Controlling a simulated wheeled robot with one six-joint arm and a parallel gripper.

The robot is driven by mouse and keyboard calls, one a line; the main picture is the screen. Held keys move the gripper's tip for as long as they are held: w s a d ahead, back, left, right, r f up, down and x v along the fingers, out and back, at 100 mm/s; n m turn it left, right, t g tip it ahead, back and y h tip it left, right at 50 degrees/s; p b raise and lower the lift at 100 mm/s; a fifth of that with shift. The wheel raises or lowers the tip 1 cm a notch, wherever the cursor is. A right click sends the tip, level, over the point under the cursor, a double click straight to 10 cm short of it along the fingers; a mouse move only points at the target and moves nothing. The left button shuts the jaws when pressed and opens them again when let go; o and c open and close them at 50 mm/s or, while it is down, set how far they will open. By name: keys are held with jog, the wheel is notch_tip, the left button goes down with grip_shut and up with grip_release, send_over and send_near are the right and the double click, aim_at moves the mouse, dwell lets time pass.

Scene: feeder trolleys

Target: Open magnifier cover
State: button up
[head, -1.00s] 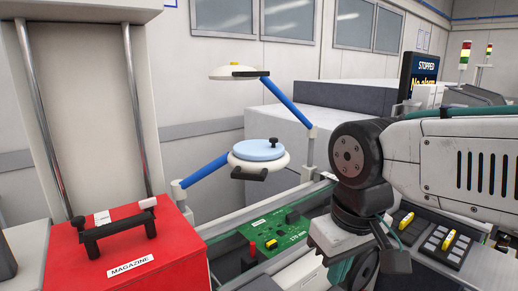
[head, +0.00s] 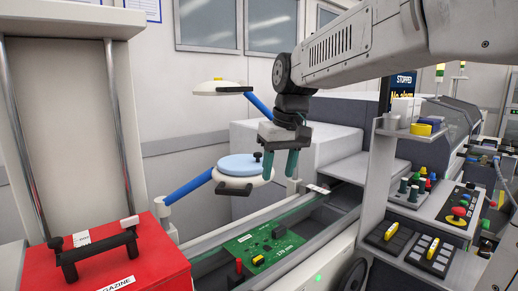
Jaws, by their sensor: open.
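The magnifier (head: 243,186) is a round white head on a blue arm, left of centre. Its light blue cover (head: 242,164) lies flat on top, closed, with a small dark knob (head: 257,156) at its right edge. A dark handle sits on the front of the head. My gripper (head: 282,172) hangs pointing down just right of the cover and knob, with green fingers. It is open and holds nothing. In the picture the left finger is close to the knob; I cannot tell whether they touch.
A white lamp (head: 219,88) on a second blue arm stands above and behind the magnifier. A green circuit board (head: 262,247) lies on the conveyor below. A red magazine box (head: 107,270) stands at front left. A control panel (head: 443,205) is at right.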

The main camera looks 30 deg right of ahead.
jog(key=n+t, duration=0.1)
send_near(260, 154)
notch_tip(260, 154, down, 4)
jog(key=s, duration=0.1)
notch_tip(260, 154, up, 4)
jog(key=w+n+t, duration=0.1)
jog(key=x, duration=0.8)
jog(key=shift+a+f, duration=0.1)
grip_shut()
